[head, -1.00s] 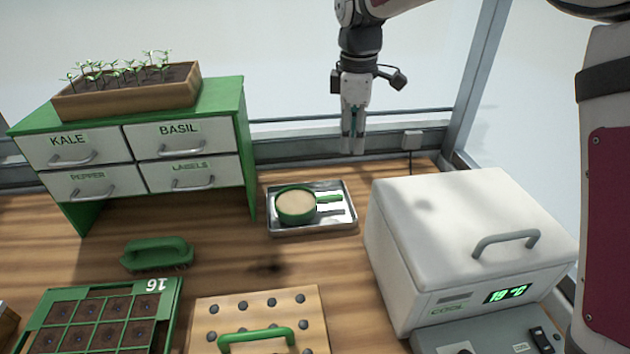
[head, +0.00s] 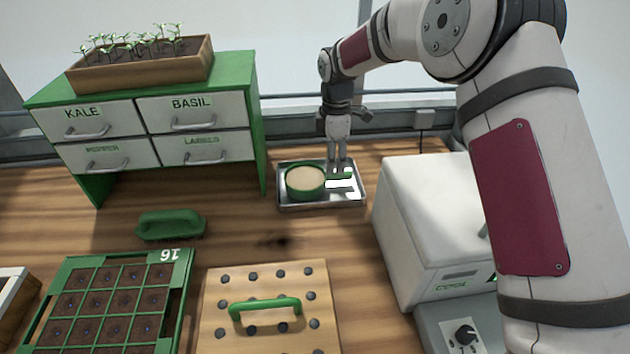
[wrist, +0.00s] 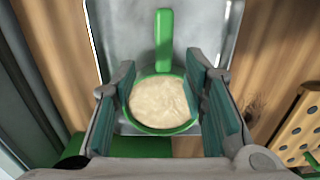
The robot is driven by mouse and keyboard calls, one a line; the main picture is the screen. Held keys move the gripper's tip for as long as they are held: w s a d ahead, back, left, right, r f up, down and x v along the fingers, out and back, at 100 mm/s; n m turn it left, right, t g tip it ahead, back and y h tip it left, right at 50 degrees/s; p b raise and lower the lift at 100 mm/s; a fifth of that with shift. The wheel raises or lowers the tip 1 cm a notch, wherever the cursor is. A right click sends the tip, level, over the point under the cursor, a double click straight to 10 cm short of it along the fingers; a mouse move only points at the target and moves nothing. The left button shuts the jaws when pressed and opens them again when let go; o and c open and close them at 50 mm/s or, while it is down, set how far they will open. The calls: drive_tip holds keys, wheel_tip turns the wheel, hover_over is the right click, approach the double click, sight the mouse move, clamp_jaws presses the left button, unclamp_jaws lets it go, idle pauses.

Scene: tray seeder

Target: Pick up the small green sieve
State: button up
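The small green sieve (head: 305,181) lies in a shallow metal tray (head: 291,206), its round green bowl filled with a pale beige surface. Its handle points right in the head view, partly hidden by my fingers. My gripper (head: 339,171) points down over the handle side of the sieve. In the wrist view the sieve (wrist: 160,102) sits between the two fingers of my gripper (wrist: 162,76), its handle pointing up the picture. The fingers are apart and hold nothing. I cannot tell how high the fingertips are above the handle.
A green-and-white drawer unit (head: 260,130) with a seedling box (head: 145,75) stands left. A white cooler box (head: 425,210) stands right of the tray. A green brush (head: 171,224), a seed tray (head: 185,290) and a pegged board with a green handle (head: 265,335) lie in front.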

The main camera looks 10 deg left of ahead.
sight(318, 181)
drive_tip(key=shift+s+d+f+p, duration=0.1)
drive_tip(key=shift+f+p, duration=0.25)
drive_tip(key=shift+f, duration=1.1)
drive_tip(key=shift+s+f+p, duration=0.1)
drive_tip(key=shift+f+p, duration=0.2)
drive_tip(key=shift+f, duration=1.1)
clamp_jaws()
